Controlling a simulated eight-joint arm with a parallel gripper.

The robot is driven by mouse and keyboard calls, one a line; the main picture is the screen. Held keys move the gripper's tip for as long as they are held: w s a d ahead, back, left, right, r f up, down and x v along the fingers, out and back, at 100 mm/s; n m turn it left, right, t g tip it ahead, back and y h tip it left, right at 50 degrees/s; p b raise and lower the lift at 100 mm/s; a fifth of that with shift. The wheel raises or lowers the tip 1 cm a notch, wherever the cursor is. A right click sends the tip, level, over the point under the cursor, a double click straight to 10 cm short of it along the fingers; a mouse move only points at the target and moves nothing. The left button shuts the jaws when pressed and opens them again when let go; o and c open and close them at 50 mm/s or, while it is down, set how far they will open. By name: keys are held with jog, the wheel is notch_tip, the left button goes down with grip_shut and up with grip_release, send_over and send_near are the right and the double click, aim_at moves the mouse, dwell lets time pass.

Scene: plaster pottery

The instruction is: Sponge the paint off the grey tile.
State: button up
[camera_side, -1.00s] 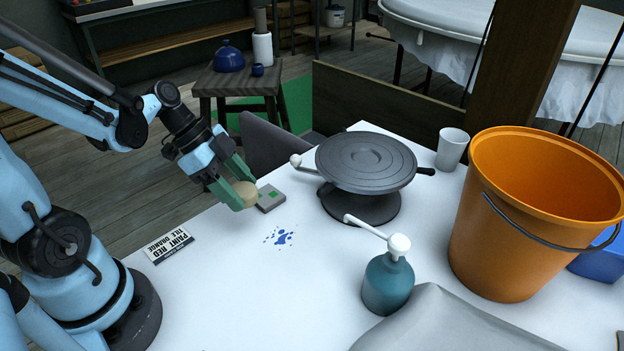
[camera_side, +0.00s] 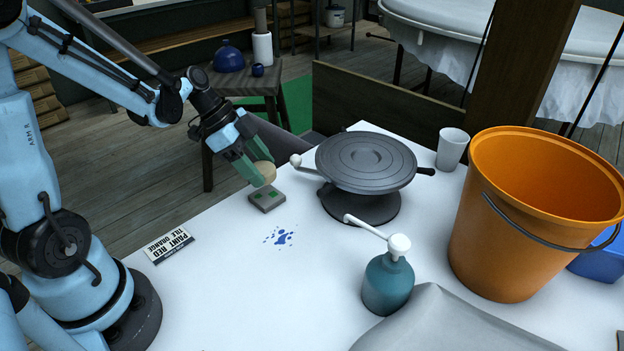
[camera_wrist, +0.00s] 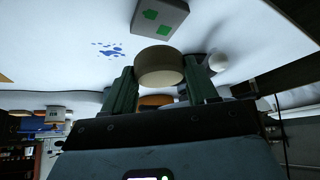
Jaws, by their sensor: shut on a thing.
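The grey tile (camera_side: 266,203) lies on the white table and bears two green paint patches on its top. It also shows at the top of the wrist view (camera_wrist: 171,19). My gripper (camera_side: 258,173) is shut on a round tan sponge (camera_side: 264,171), which sits between the green fingers in the wrist view (camera_wrist: 158,67). The sponge is held just above the tile's far side, and a gap seems to show between them. My gripper points down at a slant.
Blue paint spots (camera_side: 281,237) lie on the table before the tile. A dark turntable (camera_side: 366,160) stands close on the right. A teal pump bottle (camera_side: 388,285), an orange bucket (camera_side: 478,235) and a white cup (camera_side: 452,148) stand further right. A printed card (camera_side: 169,246) lies left. The front left table is clear.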

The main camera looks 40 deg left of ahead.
aim_at(265, 199)
jog(key=shift+w+a+f, duration=0.1)
jog(key=shift+w+f, duration=0.1)
jog(key=shift+w, duration=0.1)
jog(key=shift+f, duration=2)
jog(key=shift+f, duration=0.35)
jog(key=shift+s, duration=0.2)
jog(key=shift+s+r, duration=0.1)
jog(key=shift+s, duration=0.5)
jog(key=shift+w+d, duration=0.3)
jog(key=shift+d, duration=0.35)
jog(key=shift+w, duration=0.1)
jog(key=shift+w, duration=0.1)
